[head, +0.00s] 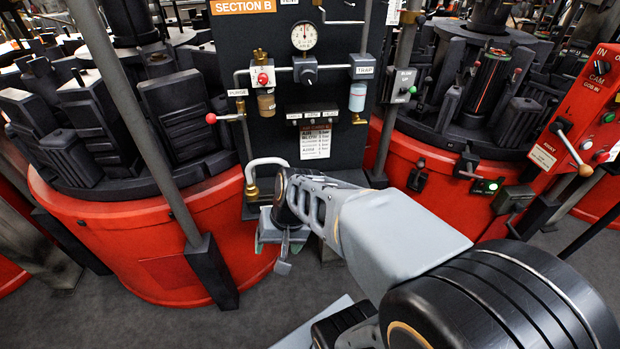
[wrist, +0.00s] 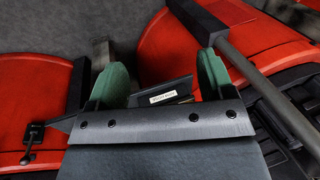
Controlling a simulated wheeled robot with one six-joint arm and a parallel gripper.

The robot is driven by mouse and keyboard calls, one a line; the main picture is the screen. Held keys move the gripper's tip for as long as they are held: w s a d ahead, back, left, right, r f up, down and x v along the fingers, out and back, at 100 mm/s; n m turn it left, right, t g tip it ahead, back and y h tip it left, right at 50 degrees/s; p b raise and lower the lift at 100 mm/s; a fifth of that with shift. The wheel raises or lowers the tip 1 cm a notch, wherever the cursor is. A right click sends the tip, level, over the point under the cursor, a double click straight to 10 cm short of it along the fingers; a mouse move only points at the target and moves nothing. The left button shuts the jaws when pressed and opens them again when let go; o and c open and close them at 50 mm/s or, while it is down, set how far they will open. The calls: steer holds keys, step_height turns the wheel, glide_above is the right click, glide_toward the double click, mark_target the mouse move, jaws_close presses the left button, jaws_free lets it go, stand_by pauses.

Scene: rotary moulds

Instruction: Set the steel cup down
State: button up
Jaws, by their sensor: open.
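My gripper (wrist: 162,76) is open in the wrist view, with its two green finger pads wide apart. I see no cup between the pads. A dark plate with a white label (wrist: 162,97) shows between them, its wording too small to read. In the head view my gripper (head: 281,248) is low in front of the black Section B panel (head: 340,100), partly hidden by my own wrist. I cannot make out the steel cup in either view; it may be hidden behind my arm or the gripper.
Red round machine bases (head: 150,245) stand left and right of the panel, with black moulds (head: 185,110) on top. A grey slanted post (head: 135,110) rises at the left. A bent pipe (head: 262,165) is just above my wrist. Grey floor (head: 90,320) is open at lower left.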

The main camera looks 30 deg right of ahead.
steer(key=shift+o, duration=1.4)
steer(key=w+m+y, duration=0.1)
steer(key=m, duration=0.1)
steer(key=w+m+t+y+p, duration=0.1)
steer(key=m, duration=0.2)
steer(key=w+d+m+y+p, duration=0.1)
steer(key=m+y, duration=0.1)
steer(key=shift+w+f+m, duration=0.1)
steer(key=shift+f+m, duration=0.05)
steer(key=shift+m, duration=0.15)
steer(key=w+d+m+t, duration=0.1)
steer(key=m, duration=0.1)
steer(key=w+d+m+t+p, duration=0.1)
steer(key=d+m+t, duration=0.1)
steer(key=m, duration=0.1)
steer(key=w+d+m+t+y, duration=0.1)
steer(key=d+m+t, duration=0.1)
steer(key=m, duration=0.1)
steer(key=shift+w, duration=0.25)
steer(key=d+f+m+t+h+p, duration=0.3)
steer(key=d+m+t+h, duration=0.4)
steer(key=d+m, duration=0.95)
steer(key=shift+g+h, duration=0.6)
steer(key=shift+h, duration=0.3)
steer(key=x, duration=0.7)
steer(key=shift+s+d+f, duration=0.15)
steer(key=shift+d+f, duration=0.15)
steer(key=shift+d, duration=0.05)
steer(key=shift+x, duration=3)
